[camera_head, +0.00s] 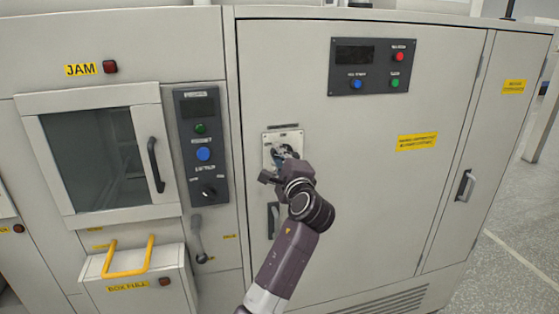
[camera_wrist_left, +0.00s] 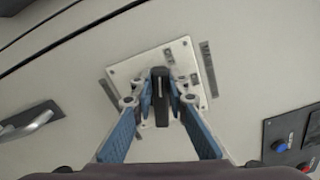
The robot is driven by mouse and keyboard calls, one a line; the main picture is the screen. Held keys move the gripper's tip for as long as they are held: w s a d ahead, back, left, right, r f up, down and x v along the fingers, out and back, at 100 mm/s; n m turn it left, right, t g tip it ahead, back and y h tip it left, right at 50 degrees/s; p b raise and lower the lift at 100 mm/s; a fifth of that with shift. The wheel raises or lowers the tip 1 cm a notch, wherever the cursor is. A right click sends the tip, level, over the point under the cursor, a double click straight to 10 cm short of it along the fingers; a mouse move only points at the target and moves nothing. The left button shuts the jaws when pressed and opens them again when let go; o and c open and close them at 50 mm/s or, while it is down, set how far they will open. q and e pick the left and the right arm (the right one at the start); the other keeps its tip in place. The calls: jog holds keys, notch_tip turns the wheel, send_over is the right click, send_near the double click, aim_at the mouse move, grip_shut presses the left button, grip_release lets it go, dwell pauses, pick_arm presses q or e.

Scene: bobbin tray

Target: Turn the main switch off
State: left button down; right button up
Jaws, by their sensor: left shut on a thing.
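The main switch is a black handle (camera_wrist_left: 160,97) on a pale square plate (camera_wrist_left: 125,72), fixed to the large cabinet door. In the head view the plate (camera_head: 270,138) is left of the door's middle, and my gripper covers much of it. My left gripper (camera_head: 281,158) is at the plate. In the left wrist view its blue fingers are shut on the black handle, one on each side. The handle stands upright in that picture while the plate is tilted. My right gripper is not in view.
A button panel (camera_head: 372,67) is at the upper right of the door. A dark door handle (camera_head: 273,220) is just below the switch. To the left are a control panel (camera_head: 203,146), a windowed door (camera_head: 159,165) and a box with a yellow handle (camera_head: 128,271).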

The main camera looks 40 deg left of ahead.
pick_arm(q)
jog(key=shift+f+n+b, duration=0.25)
jog(key=shift+n+b, duration=0.35)
jog(key=shift+n, duration=0.3)
jog(key=shift+f+n+b, duration=0.2)
jog(key=shift+n+b, duration=0.4)
jog(key=shift+n, duration=0.3)
jog(key=c, duration=1.9)
grip_release()
jog(key=shift+a, duration=0.1)
jog(key=shift+s, duration=0.1)
jog(key=v, duration=1.2)
